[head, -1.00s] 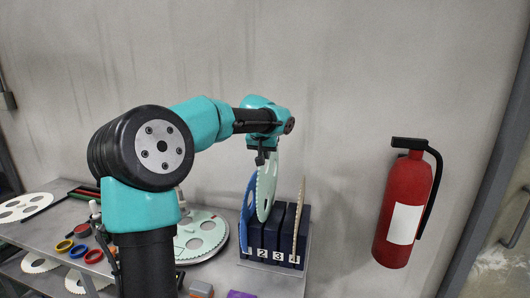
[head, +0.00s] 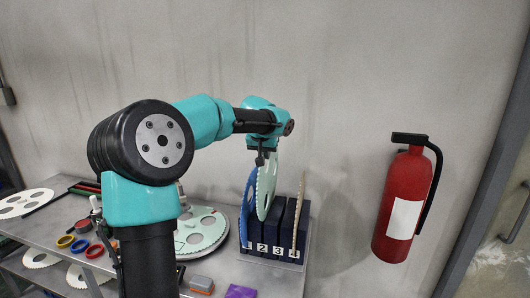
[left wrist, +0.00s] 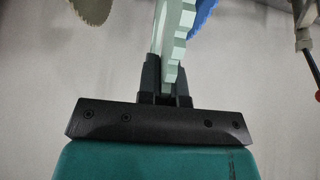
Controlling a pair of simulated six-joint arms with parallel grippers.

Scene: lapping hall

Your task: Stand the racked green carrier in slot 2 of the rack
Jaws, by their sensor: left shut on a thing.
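The pale green toothed carrier (head: 266,187) hangs upright, edge nearly toward the head camera, at the dark blue numbered rack (head: 270,240). Its lower part is over or in the area of slots 1 and 2; I cannot tell exactly how deep it sits. My left gripper (head: 261,157) is shut on its top edge. In the left wrist view the carrier (left wrist: 173,40) stands between the two fingers (left wrist: 166,88). A blue carrier (head: 248,205) stands in slot 1, left of the green one. A tan carrier (head: 299,208) stands at slot 4. My right gripper is not in view.
A round plate with a pale green carrier (head: 203,232) lies left of the rack. Coloured rings (head: 80,246), a purple block (head: 240,292) and a grey-orange block (head: 201,284) lie on the bench. A red fire extinguisher (head: 405,205) is on the wall at right.

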